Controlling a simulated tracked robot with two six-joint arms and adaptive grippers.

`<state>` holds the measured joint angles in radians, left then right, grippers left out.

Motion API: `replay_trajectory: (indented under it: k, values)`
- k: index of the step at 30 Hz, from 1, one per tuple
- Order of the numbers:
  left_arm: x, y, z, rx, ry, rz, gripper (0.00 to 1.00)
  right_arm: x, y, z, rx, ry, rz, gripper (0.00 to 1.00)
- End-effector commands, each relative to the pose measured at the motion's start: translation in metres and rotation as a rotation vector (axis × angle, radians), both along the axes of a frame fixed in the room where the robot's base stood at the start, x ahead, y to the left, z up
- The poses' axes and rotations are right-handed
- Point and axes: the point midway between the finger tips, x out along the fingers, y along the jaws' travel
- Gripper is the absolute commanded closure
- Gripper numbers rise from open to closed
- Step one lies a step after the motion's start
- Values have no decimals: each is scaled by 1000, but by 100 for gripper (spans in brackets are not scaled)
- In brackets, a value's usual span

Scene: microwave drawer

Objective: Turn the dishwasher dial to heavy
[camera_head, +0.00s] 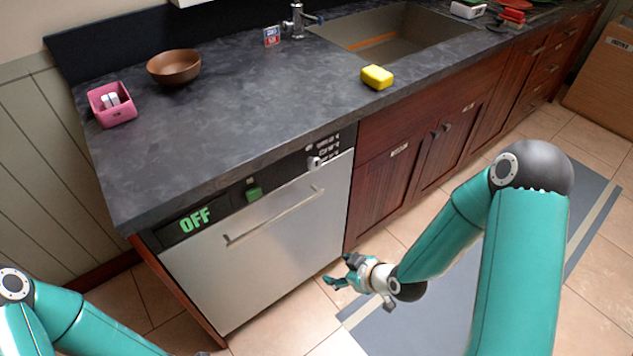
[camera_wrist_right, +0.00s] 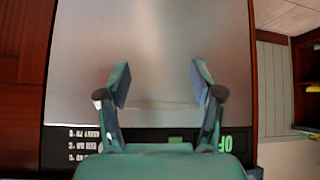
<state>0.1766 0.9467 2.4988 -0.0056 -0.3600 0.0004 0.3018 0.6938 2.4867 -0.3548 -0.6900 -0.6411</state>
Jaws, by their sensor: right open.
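The dishwasher (camera_head: 265,250) has a silver door and a black control strip under the counter. Its pale dial (camera_head: 314,162) sits at the strip's right end, beside small white labels. A green button (camera_head: 253,194) and a green "OFF" display (camera_head: 195,219) are further left. My right gripper (camera_head: 340,272) is open and empty, low in front of the door and below the dial. My left arm enters at bottom left; only a small dark tip shows at the lower edge.
The dark countertop (camera_head: 240,105) overhangs the control strip. It holds a brown bowl (camera_head: 174,67), a pink holder (camera_head: 112,105) and a yellow sponge (camera_head: 377,77). A door handle (camera_head: 272,216) sticks out below the controls. The floor in front is clear, with a grey mat.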

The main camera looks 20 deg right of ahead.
Motion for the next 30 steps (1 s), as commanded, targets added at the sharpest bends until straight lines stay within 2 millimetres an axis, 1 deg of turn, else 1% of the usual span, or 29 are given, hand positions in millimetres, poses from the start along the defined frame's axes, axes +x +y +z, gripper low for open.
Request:
replay_trajectory:
  k: [1, 2, 3, 5, 6, 9, 12, 15, 17, 20, 23, 30]
  values:
    - [0, 0, -34, 0, 0, 0, 100, 22, -17, -2, -95, -172, 77, 34]
    - [0, 0, -43, 0, 0, 0, 100, 32, -24, 7, -163, -276, 134, 34]
    - [0, 0, -55, 0, 0, 0, 100, 44, -34, 22, -259, -410, 200, 34]
    - [0, 0, -70, 0, 0, 0, 100, 57, -46, 44, -408, -596, 285, 34]
    - [0, 0, -80, 0, 0, 0, 100, 62, -52, 59, -507, -707, 335, 34]
    - [0, 0, -97, 0, 0, 0, 100, 65, -64, 92, -730, -927, 421, 34]
    - [0, 0, -107, 0, 0, 0, 100, 63, -69, 116, -892, -1069, 471, 34]
    - [0, 0, -110, 0, 0, 0, 100, 62, -71, 130, -979, -1140, 496, 34]
    - [0, 0, -109, 0, 0, 0, 100, 64, -70, 134, -1000, -1156, 501, 34]
    - [0, 0, -106, 0, 0, 0, 100, 72, -66, 136, -1004, -1162, 505, 34]
    - [0, 0, -103, 0, -1, 0, 100, 86, -60, 137, -1002, -1161, 505, 34]
    - [0, 0, -97, 0, 0, 0, 100, 133, -43, 136, -999, -1159, 506, 34]
